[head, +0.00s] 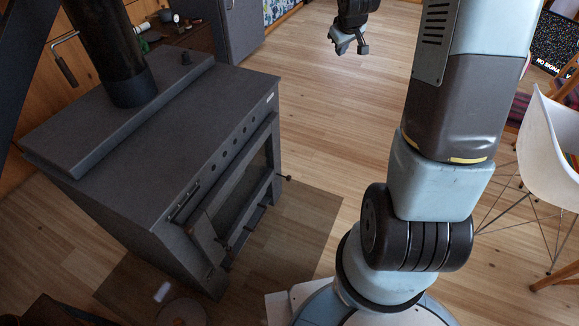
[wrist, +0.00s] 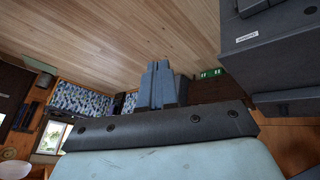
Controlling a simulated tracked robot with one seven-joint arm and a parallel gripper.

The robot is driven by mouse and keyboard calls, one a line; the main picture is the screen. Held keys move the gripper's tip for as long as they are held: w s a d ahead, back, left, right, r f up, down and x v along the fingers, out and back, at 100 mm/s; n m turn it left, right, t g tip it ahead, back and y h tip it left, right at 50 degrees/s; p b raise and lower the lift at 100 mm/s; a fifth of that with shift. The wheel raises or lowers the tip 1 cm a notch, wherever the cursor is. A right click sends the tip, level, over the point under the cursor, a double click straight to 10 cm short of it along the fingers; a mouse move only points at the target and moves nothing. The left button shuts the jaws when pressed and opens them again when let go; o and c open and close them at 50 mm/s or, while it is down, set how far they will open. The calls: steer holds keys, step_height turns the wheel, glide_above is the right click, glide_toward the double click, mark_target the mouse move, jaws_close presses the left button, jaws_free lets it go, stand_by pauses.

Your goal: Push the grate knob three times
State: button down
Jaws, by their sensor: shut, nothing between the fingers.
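A dark grey stove (head: 150,130) stands on the left in the head view, with a glazed door on its front. Small dark reddish knobs show along that front: one stands out at the far end (head: 287,178), and another is lower at the near end (head: 228,248). I cannot tell for certain which is the grate knob. My gripper (head: 348,46) is at the top of the head view, in the air beyond the stove's front and well apart from it. It is shut and empty. The wrist view shows its closed fingers (wrist: 160,84) and a corner of the stove (wrist: 275,48).
A dark mat (head: 300,225) lies on the plank floor under and before the stove. A stove pipe (head: 112,60) rises from its top. A white chair (head: 550,150) stands on the right. The floor (head: 310,110) between stove and arm is clear.

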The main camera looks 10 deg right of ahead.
steer(key=w+d+f+n+y, duration=0.1)
steer(key=w+f, duration=0.2)
steer(key=f, duration=0.9)
steer(key=w+d+f+y, duration=0.1)
steer(key=w+f, duration=0.2)
steer(key=f, duration=0.9)
steer(key=w+d+f+n+y, duration=0.1)
steer(key=w+d+f, duration=0.15)
steer(key=f, duration=0.95)
steer(key=s+a+f+t, duration=0.1)
steer(key=s+a+f, duration=0.2)
steer(key=f, duration=0.7)
steer(key=s+a+f+t+y, duration=0.1)
steer(key=s+a+f, duration=0.2)
steer(key=f, duration=0.8)
steer(key=s+a+f+m+t+y, duration=0.1)
steer(key=s+a+f, duration=0.2)
steer(key=f, duration=0.8)
steer(key=s, duration=0.2)
steer(key=shift+s+f+t, duration=0.25)
steer(key=shift+s+t, duration=0.15)
steer(key=w+a, duration=0.5)
steer(key=a, duration=0.2)
steer(key=shift+w+a, duration=0.15)
steer(key=shift+w+a+r, duration=0.1)
steer(key=shift+a, duration=0.1)
